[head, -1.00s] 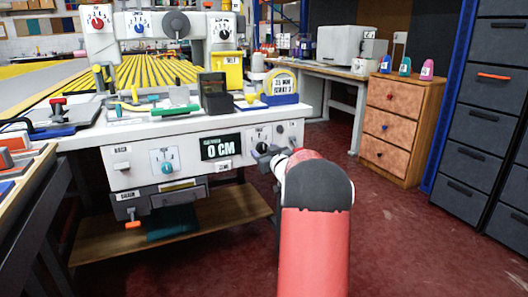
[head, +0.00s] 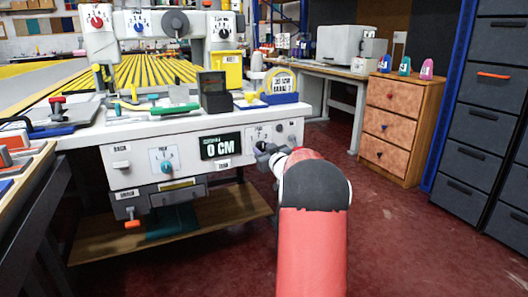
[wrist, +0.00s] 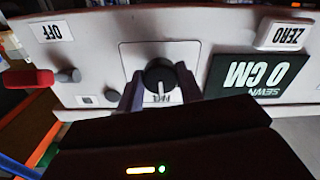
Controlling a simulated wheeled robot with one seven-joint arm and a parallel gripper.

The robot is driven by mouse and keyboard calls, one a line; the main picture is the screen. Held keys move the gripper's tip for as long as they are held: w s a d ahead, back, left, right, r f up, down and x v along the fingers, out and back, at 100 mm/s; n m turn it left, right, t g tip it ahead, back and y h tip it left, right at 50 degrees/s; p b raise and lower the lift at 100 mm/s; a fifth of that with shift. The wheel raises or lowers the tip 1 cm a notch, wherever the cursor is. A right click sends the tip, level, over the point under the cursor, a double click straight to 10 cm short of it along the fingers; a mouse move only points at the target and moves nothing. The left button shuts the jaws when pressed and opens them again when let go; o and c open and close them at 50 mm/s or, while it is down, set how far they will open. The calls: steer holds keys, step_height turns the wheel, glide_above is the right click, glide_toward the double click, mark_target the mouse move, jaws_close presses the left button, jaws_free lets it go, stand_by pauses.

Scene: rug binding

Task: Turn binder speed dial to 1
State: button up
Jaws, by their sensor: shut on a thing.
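The black dial (wrist: 160,74) sits on a white plate on the machine's pale front panel, right of the display in the head view. The wrist picture is upside down. My gripper (wrist: 160,88) is shut on the dial, one finger on each side of it. A white pointer line on the dial points down in the wrist view, towards a small label too blurred to read. In the head view my gripper (head: 266,154) reaches the panel and hides most of the dial. Its plate (head: 258,133) shows above.
The display (wrist: 262,76) reads 0 CM, with a ZERO button (wrist: 284,35) beside it. An OFF label (wrist: 53,33) and a red-ended lever (wrist: 28,78) are on the other side. A teal knob (head: 167,168) is further left on the panel.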

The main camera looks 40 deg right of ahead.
steer(key=n+b, duration=0.3)
steer(key=n, duration=0.2)
steer(key=shift+f+b, duration=0.2)
steer(key=shift+b, duration=0.2)
steer(key=shift+r+n+b, duration=0.15)
steer(key=shift+n+b, duration=0.8)
steer(key=shift+n, duration=0.85)
steer(key=o, duration=1)
steer(key=v, duration=0.8)
steer(key=shift+d, duration=0.15)
